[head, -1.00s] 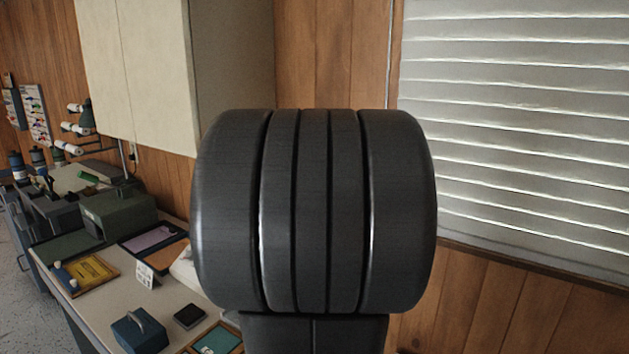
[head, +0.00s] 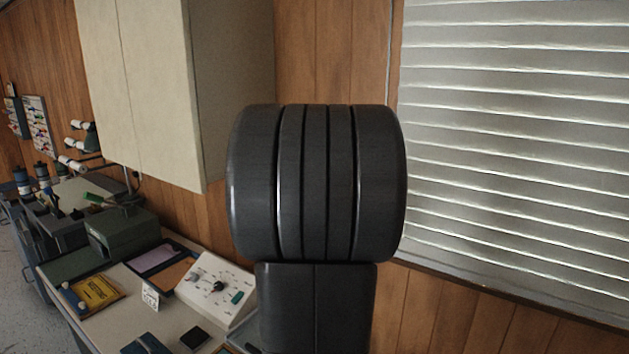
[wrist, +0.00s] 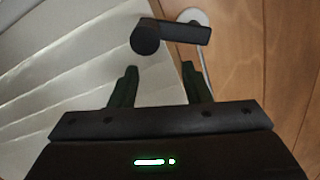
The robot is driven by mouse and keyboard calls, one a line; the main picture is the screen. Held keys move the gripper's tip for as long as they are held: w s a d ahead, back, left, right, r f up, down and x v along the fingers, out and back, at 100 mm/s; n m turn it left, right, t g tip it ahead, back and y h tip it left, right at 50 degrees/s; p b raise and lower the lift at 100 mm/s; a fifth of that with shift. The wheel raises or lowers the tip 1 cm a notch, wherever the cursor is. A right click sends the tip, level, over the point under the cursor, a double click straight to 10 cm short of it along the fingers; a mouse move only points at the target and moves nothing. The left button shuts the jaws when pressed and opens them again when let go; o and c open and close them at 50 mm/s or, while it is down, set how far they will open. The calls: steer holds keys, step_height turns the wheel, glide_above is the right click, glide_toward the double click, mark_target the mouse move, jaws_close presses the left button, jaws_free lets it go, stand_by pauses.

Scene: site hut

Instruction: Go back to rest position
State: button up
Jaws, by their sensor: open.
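My gripper (wrist: 160,85) shows in the wrist view with its two dark fingers apart and nothing between them. Beyond the fingertips is a black handle-like part (wrist: 183,31) with a round end, mounted by a pale round base on the wood wall. I cannot tell whether it is near or far from the fingers. In the head view my own dark arm fills the middle and hides the gripper.
A white-slatted blind (head: 520,140) covers the right side. A cream cabinet (head: 140,90) hangs at upper left.

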steer(key=r+n+p, duration=0.1)
steer(key=n+p, duration=0.2)
steer(key=shift+w+a+r, duration=0.2)
steer(key=shift+a+r, duration=0.1)
steer(key=shift+r, duration=0.1)
steer(key=shift+s+a+n, duration=0.15)
steer(key=shift+a+n, duration=0.05)
steer(key=shift+n, duration=0.1)
steer(key=shift+v, duration=1.6)
steer(key=shift+f, duration=0.1)
